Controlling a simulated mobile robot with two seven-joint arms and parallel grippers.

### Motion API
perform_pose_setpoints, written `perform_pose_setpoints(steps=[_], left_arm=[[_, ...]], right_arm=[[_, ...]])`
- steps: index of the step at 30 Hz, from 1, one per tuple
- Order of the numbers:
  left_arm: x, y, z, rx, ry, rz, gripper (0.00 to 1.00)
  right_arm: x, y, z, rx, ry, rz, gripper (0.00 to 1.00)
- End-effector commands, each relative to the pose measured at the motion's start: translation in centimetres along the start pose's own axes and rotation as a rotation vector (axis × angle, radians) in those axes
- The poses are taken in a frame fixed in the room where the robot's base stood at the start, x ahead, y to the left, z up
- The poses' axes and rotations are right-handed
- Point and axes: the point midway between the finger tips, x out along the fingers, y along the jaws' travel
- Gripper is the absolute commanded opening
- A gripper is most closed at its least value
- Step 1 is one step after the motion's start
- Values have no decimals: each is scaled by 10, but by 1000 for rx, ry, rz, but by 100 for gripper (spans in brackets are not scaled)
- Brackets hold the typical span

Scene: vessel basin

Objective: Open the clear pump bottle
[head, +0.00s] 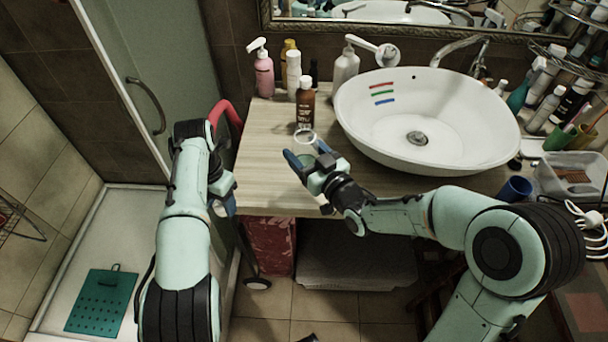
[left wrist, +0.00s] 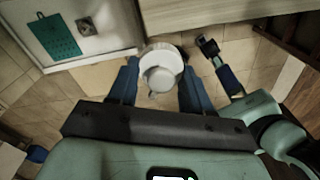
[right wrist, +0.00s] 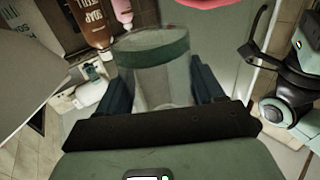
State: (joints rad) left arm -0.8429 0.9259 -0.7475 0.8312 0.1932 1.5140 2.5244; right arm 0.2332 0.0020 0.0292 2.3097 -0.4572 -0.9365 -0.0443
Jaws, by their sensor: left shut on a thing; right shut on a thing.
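The clear bottle (head: 306,139) is held over the counter's front part, with its round rim facing up in the head view. It is see-through, with a green band in the right wrist view (right wrist: 155,75). My right gripper (head: 307,156) is shut on it, with the blue fingers on either side. My left gripper (head: 224,203) is in front of the counter's left end, apart from the bottle. In the left wrist view it is shut on a pale round piece (left wrist: 160,75) that looks like the pump top. That piece is hidden in the head view.
The white basin (head: 430,115) with a faucet stands right of the bottle. A brown bottle (head: 305,103), a pink pump bottle (head: 263,73) and a white pump bottle (head: 346,67) stand behind. The counter's left front (head: 262,165) is clear. A blue cup (head: 515,189) is at the right.

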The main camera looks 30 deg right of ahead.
Motion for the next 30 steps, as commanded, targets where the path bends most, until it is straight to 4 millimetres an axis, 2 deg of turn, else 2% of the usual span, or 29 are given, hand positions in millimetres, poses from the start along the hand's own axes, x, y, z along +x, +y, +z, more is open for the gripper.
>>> perform_pose_setpoints(steps=[1,3,11,17,30], left_arm=[[3,0,0,0,1,-1,13],[4,0,0,0,1,-1,13],[7,0,0,1,1,-2,13],[11,0,0,1,2,-2,13],[14,-1,0,1,2,-3,13]], right_arm=[[0,0,15,3,-6,-1,0],[0,0,28,2,-5,-1,0],[0,0,50,1,-1,-1,0],[0,-1,78,1,-3,-1,0],[0,-1,84,-1,2,-1,0]])
